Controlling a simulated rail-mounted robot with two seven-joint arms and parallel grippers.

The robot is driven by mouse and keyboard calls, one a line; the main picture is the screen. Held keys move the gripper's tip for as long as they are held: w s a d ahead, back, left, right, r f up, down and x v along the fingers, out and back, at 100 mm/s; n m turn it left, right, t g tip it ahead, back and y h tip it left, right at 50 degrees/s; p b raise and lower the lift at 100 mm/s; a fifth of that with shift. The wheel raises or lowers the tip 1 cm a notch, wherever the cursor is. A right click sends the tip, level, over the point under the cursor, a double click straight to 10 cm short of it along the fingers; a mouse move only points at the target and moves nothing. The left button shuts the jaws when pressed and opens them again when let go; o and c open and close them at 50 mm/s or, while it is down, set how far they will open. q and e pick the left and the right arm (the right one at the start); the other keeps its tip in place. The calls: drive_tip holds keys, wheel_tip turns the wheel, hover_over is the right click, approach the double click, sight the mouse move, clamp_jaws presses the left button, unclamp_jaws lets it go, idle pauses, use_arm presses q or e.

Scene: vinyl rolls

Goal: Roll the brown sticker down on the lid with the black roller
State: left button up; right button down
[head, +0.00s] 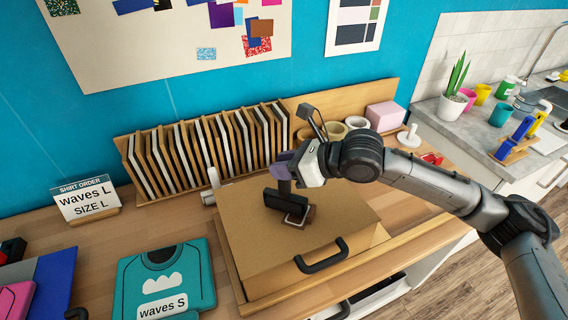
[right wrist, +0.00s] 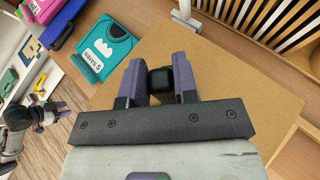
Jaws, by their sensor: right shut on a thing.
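The lid (head: 240,228), a wide tan panel with a black handle (head: 321,257) at its front, lies on the wooden worktop. The brown sticker (head: 309,216) is a small dark square with a pale part, on the lid's middle; the roller partly covers it. My right gripper (head: 283,178) is shut on the black roller (head: 286,201), which is low over the sticker; I cannot tell whether they touch. In the right wrist view the roller's black end (right wrist: 160,78) shows between the fingers. My left arm shows at the left edge there; its fingers (right wrist: 62,112) are too small to read.
A slatted rack of panels (head: 205,140) stands behind the lid. A teal shirt panel (head: 165,283) lies left, near a shirt order sign (head: 86,200). Tape rolls (head: 337,131) and a pink box (head: 385,116) stand at the back right. A white cylinder (head: 213,178) stands by the lid's back-left corner.

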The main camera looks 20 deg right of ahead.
drive_tip(key=shift+w+r+p, duration=0.15)
drive_tip(key=shift+r+p, duration=1.45)
drive_tip(key=shift+r, duration=0.35)
drive_tip(key=r+p, duration=0.3)
drive_tip(key=shift+w+r+p, duration=0.2)
drive_tip(key=shift+r+p, duration=0.15)
drive_tip(key=shift+r, duration=0.05)
